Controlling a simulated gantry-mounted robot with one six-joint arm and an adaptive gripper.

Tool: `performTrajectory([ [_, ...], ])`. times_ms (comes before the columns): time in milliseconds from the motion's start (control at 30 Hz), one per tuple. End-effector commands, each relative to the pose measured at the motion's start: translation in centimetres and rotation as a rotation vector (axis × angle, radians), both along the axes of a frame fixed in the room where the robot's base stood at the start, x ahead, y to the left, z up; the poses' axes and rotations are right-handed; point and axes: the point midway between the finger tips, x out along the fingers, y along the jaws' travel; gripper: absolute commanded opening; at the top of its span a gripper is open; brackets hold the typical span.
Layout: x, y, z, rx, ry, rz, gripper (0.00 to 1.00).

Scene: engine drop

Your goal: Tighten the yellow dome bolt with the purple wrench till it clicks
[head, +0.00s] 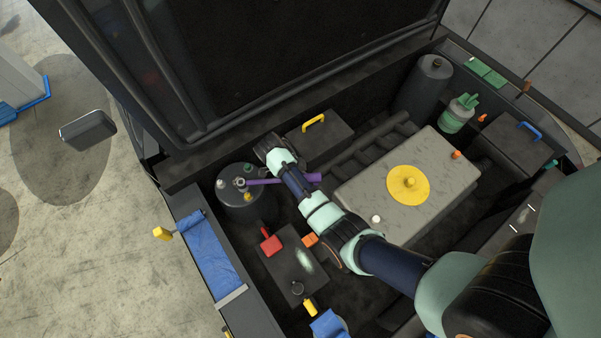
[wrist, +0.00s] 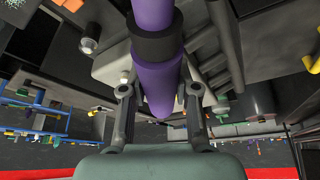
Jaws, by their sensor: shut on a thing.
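The purple wrench (head: 264,181) lies roughly level in the head view, its grey head over the top of a dark round canister (head: 238,212). A small yellow bolt (head: 248,196) stands on the canister top, just below the wrench head. I cannot tell whether the wrench touches any bolt. My gripper (wrist: 159,92) is shut on the wrench's purple handle (wrist: 155,30), which has a black band and runs up out of the wrist view. In the head view my wrist covers the middle of the handle and the fingers are hidden.
A white knob (head: 220,184) and a green knob (head: 247,168) also stand on the canister. A grey block with a wide yellow cap (head: 409,170) lies to the right. A dark box with a yellow handle (head: 314,123) is behind. A red part (head: 270,242) sits in front.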

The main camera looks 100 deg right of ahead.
Motion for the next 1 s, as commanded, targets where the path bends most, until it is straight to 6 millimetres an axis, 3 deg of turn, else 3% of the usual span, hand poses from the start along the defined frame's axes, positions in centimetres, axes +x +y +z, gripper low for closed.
performTrajectory([
  [667,0.0,0.0,-6.2,-0.001,0.0,0.001,0.0],
  [1000,0.0,0.0,-5.8,-0.002,-0.001,0.002,0.0],
])
